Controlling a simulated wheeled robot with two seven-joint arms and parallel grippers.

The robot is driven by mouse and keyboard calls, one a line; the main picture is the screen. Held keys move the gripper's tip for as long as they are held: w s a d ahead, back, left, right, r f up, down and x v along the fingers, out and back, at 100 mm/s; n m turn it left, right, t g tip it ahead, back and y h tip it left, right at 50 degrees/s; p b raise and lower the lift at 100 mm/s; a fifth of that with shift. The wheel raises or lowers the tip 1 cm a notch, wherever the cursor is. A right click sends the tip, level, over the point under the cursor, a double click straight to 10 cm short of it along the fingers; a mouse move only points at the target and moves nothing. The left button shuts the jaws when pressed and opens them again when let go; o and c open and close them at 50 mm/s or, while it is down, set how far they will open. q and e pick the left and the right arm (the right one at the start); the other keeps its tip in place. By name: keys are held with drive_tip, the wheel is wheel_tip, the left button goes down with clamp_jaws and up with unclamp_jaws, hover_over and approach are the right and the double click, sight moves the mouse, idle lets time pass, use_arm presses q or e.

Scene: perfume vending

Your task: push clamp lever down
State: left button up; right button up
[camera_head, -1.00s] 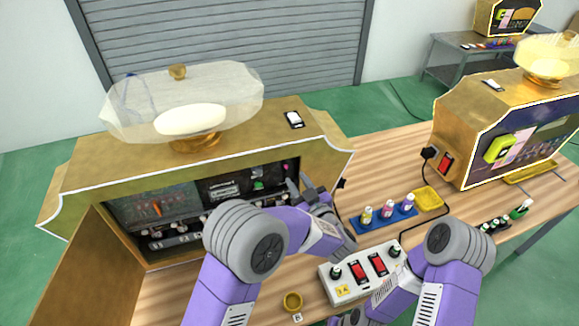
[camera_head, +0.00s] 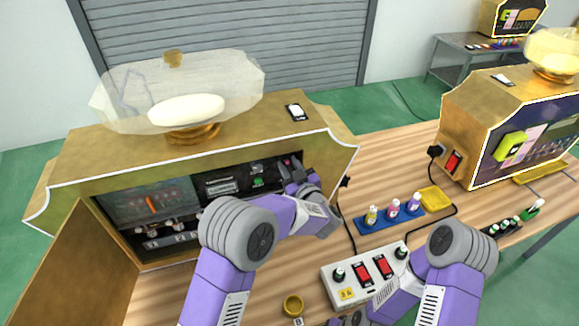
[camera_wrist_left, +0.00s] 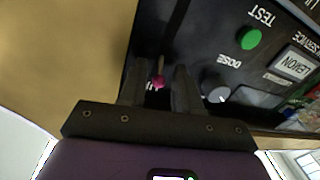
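The clamp lever is a thin stem with a magenta knob (camera_wrist_left: 158,82) on the dark panel inside the gold machine (camera_head: 120,165). The knob also shows as a small pink spot in the head view (camera_head: 286,162). My left gripper (camera_head: 291,174) is inside the right end of the machine's opening. In the left wrist view its two dark fingers (camera_wrist_left: 158,90) are apart, with the knob between them in the picture. Contact cannot be told. My right gripper is mostly hidden at the bottom of the head view (camera_head: 350,319).
A green TEST button (camera_wrist_left: 250,39) and a DOSE dial (camera_wrist_left: 215,90) sit beside the lever. A blue rack (camera_head: 375,224) with small bottles, a yellow tray (camera_head: 434,199) and a white switch box (camera_head: 333,290) stand on the table. A small gold cup (camera_head: 293,306) is in front.

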use_arm(q)
drive_tip(key=shift+w, duration=0.1)
clamp_jaws()
drive_tip(key=shift+f, duration=0.1)
idle(0.3)
drive_tip(key=shift+f+b, duration=0.25)
drive_tip(key=shift+b, duration=0.55)
drive_tip(key=f+t+y+b, duration=0.1)
drive_tip(key=b, duration=0.4)
drive_tip(key=f+t+y+b, duration=0.1)
drive_tip(key=t+b, duration=0.1)
drive_tip(key=b, duration=0.3)
drive_tip(key=f+n+t+y+b, duration=0.1)
drive_tip(key=f+t+b, duration=0.1)
drive_tip(key=b, duration=0.2)
drive_tip(key=shift+s+d+b, duration=0.1)
drive_tip(key=shift+s+b, duration=0.15)
drive_tip(key=shift+b, duration=0.15)
drive_tip(key=shift+t+y+b, duration=0.3)
drive_tip(key=shift+t+b, duration=0.1)
drive_tip(key=shift+b, duration=0.5)
